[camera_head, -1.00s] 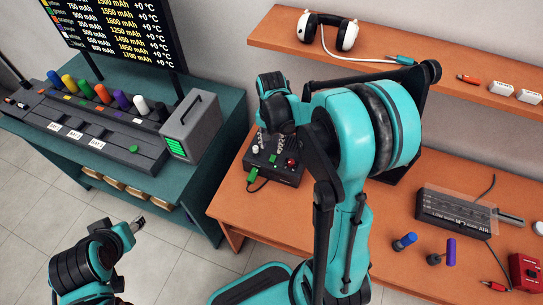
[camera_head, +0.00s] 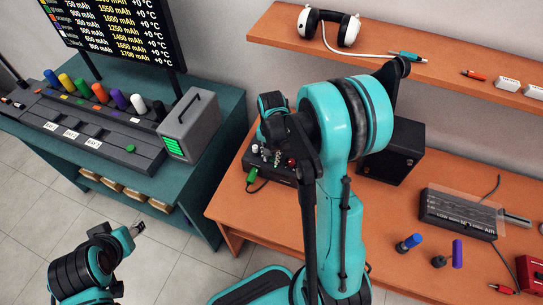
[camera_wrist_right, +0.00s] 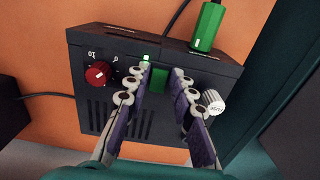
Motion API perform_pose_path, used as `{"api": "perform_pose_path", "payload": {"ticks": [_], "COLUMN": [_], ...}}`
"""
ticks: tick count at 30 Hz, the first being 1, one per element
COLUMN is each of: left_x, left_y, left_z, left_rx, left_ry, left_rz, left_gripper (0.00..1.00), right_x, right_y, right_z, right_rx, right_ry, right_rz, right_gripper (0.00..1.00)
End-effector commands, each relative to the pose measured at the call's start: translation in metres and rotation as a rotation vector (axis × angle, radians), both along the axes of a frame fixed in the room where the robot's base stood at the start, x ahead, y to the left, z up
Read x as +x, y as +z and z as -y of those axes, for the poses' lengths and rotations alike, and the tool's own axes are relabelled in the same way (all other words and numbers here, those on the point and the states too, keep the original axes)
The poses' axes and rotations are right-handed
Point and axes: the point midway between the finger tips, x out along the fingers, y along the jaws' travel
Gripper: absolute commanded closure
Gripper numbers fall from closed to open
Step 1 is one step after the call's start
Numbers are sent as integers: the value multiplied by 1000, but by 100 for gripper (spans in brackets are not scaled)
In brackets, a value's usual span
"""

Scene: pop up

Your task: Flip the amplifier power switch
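The amplifier is a small black box (camera_head: 284,173) on the orange desk, partly hidden by my right arm in the head view. In the right wrist view its body (camera_wrist_right: 95,55) carries a red knob (camera_wrist_right: 99,74), a white knob (camera_wrist_right: 213,101), a small lit green light (camera_wrist_right: 145,57) and a green switch (camera_wrist_right: 160,80). My right gripper (camera_wrist_right: 164,92) is open, with its fingers on either side of the green switch; contact is unclear. My left gripper (camera_head: 137,228) is over the floor, away from the amplifier; its opening is too small to judge.
A green plug (camera_wrist_right: 207,27) with a cable is at the amplifier. A black speaker-like box (camera_head: 393,153) stands close to my right arm. A grey device (camera_head: 458,212) and a blue knob-like piece (camera_head: 409,242) lie farther right. The shelf (camera_head: 440,70) hangs above.

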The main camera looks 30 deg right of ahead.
Motion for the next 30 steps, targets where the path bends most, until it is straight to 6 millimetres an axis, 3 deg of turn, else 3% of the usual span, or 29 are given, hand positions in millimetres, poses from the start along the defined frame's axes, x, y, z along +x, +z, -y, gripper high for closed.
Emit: {"api": "perform_pose_path", "payload": {"ticks": [8, 19, 28, 29, 30], "left_x": [0, 0, 0, 0, 0], "left_y": [-1, -11, -11, -11, -11], "left_z": [0, 0, 0, 0, 0], "left_rx": [0, 0, 0, 0, 0], "left_ry": [0, 0, 0, 0, 0], "left_rz": [0, 0, 0, 0, 0], "left_gripper": [54, 54, 54, 54, 54], "right_x": [0, 7, 7, 7, 7], "right_y": [0, 0, 2, 2, 2], "right_z": [1, 8, 8, 8, 8], "right_rx": [10, 241, 250, 250, 250], "right_ry": [-2, -2, 0, 0, 0], "right_rz": [-10, -206, -212, -212, -212], "right_gripper": [100, 100, 100, 78, 67]}}
